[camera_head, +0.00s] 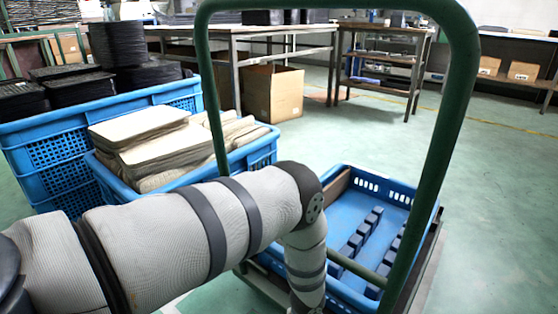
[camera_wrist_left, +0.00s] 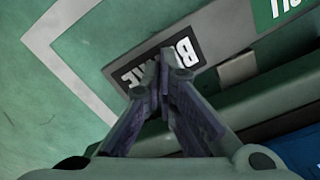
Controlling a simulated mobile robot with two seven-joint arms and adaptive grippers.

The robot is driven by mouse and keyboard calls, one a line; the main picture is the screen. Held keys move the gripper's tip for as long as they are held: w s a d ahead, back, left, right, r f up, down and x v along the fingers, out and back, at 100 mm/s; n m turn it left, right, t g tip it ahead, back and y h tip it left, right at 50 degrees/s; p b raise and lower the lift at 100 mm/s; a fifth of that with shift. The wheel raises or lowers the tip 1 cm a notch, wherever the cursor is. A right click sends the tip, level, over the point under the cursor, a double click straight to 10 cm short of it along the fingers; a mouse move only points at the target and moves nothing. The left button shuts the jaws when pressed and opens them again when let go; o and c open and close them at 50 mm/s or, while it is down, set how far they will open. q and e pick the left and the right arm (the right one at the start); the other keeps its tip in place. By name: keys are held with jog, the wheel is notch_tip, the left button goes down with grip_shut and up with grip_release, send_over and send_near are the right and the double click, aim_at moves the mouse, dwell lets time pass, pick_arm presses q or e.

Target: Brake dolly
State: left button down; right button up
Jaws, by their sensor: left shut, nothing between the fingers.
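The dolly has a tall green push handle (camera_head: 447,140) and carries a blue crate (camera_head: 345,199) in the head view. In the left wrist view a black label (camera_wrist_left: 197,57) with white letters, apparently reading "BRAKE", lies on a grey bar, partly covered by my fingers. A small lighter grey block (camera_wrist_left: 237,69) is beside the label. My left gripper (camera_wrist_left: 165,62) is shut and empty, with its fingertips over the label; contact cannot be told. In the head view my left arm reaches down in front of the dolly, and its gripper is out of frame. My right gripper is not in view.
Blue crates with tan pads (camera_head: 155,140) and black stacks (camera_head: 112,45) stand left of the dolly. A cardboard box (camera_head: 272,92) and benches are behind. Green floor to the right is clear.

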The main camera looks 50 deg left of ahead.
pick_arm(q)
jog(key=shift+f+b, duration=0.65)
jog(key=shift+f, duration=0.35)
dwell(0.3)
notch_tip(320, 180, up, 7)
jog(key=p, duration=0.4)
jog(key=shift+r+p, duration=0.15)
jog(key=shift+p, duration=0.2)
